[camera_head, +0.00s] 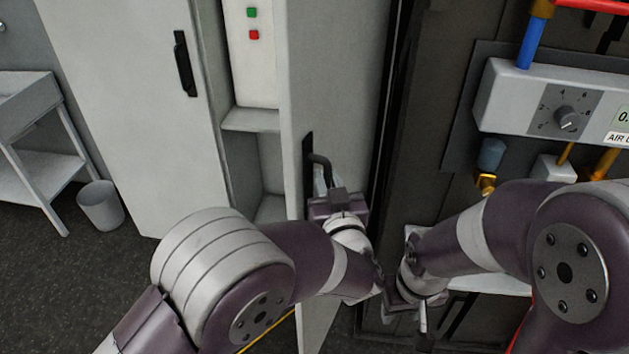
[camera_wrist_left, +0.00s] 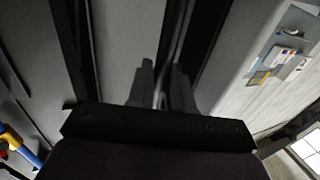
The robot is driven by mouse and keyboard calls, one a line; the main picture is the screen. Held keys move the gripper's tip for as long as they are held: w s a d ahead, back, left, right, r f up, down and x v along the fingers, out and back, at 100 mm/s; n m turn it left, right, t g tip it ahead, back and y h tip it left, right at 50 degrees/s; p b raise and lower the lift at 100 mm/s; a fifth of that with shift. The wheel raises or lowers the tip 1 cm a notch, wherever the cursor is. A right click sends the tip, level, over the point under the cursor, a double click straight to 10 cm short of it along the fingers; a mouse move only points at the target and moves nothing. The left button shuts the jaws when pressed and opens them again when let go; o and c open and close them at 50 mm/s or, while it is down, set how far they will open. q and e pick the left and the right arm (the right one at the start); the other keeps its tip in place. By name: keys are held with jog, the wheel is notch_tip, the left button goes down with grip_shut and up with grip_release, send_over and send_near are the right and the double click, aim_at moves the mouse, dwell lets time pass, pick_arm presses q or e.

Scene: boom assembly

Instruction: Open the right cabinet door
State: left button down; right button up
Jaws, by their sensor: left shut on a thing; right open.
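The right cabinet door (camera_head: 336,75) is a grey panel with a dark handle (camera_head: 308,160) near its left edge. It stands ajar, and the cabinet inside shows in the gap to its left. My left gripper (camera_head: 325,182) is shut on this handle, its fingers partly hidden by the wrist. In the left wrist view the two fingers (camera_wrist_left: 160,88) close around a thin bar. My right gripper (camera_head: 422,318) is low in front of the dark panel, right of the door, open and apart from it; its fingertips are hard to make out.
The left cabinet door (camera_head: 125,95) has its own dark handle (camera_head: 183,63). A panel with green and red buttons (camera_head: 253,50) and a shelf (camera_head: 250,120) show inside. A control box with a dial (camera_head: 566,118) and pipes is at right.

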pick_arm(q)
jog(key=shift+s+d+r, duration=0.15)
jog(key=shift+d+r, duration=0.25)
jog(key=shift+d, duration=0.15)
pick_arm(e)
jog(key=shift+s+d, duration=0.15)
jog(key=shift+d, duration=0.1)
pick_arm(q)
jog(key=c, duration=1.3)
grip_release()
jog(key=shift+o, duration=0.7)
jog(key=shift+w+d+f, duration=0.1)
jog(key=shift+w+f, duration=0.2)
jog(key=shift+w, duration=0.05)
jog(key=s+d+b, duration=0.1)
jog(key=s+b, duration=0.1)
jog(key=s, duration=1)
jog(key=shift+s, duration=0.3)
pick_arm(e)
jog(key=shift+w+f, duration=0.2)
jog(key=shift+f, duration=1)
